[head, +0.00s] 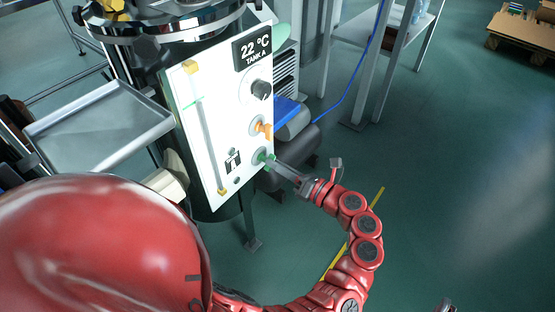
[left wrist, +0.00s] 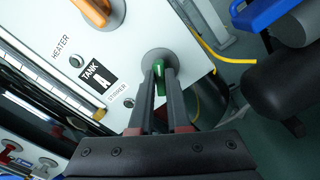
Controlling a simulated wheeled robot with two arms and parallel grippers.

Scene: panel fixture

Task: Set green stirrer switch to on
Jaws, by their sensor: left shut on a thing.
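The green stirrer switch (head: 262,157) is low on the white panel (head: 213,125), below an orange switch. In the left wrist view the green switch (left wrist: 159,72) sits on a round grey base, beside the STIRRER label. My left gripper (head: 273,164) reaches the panel from the right, and its two long fingers (left wrist: 160,80) are shut on the green handle, one on each side. The fingers hide part of the handle, so its exact setting is hard to tell. A small grey part at the bottom edge of the head view, perhaps my right gripper (head: 446,306), is mostly cut off.
The orange heater switch (head: 264,129) and a dark knob (head: 261,89) are above the green switch. A tray (head: 100,128) is left of the panel. A dark cylindrical motor (head: 297,143) stands close behind the panel's right edge. The floor to the right is open.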

